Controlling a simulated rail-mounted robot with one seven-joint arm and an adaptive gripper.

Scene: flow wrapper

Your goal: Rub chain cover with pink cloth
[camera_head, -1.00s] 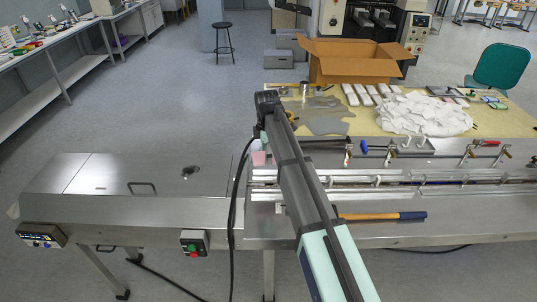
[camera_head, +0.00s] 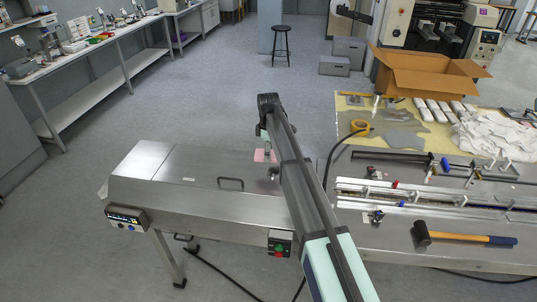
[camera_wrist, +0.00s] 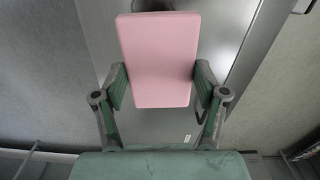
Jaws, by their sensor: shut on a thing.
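The pink cloth (camera_wrist: 158,60) is a flat, stiff-looking rectangle between the fingers of my gripper (camera_wrist: 160,88) in the wrist view. The fingers press on its two sides. In the head view a bit of the pink cloth (camera_head: 261,156) shows beside my arm, over the right part of the long steel cover (camera_head: 170,190) with a black handle. This cover seems to be the chain cover. Brushed steel (camera_wrist: 225,40) lies behind the cloth in the wrist view. I cannot tell whether the cloth touches it. My arm hides part of the steel surface.
A mallet (camera_head: 470,238) lies on the machine bed at right. A cardboard box (camera_head: 425,80), white cloths (camera_head: 490,135) and a tape roll (camera_head: 360,127) are behind it. A control box with buttons (camera_head: 279,243) hangs at the front edge. Floor at left is open.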

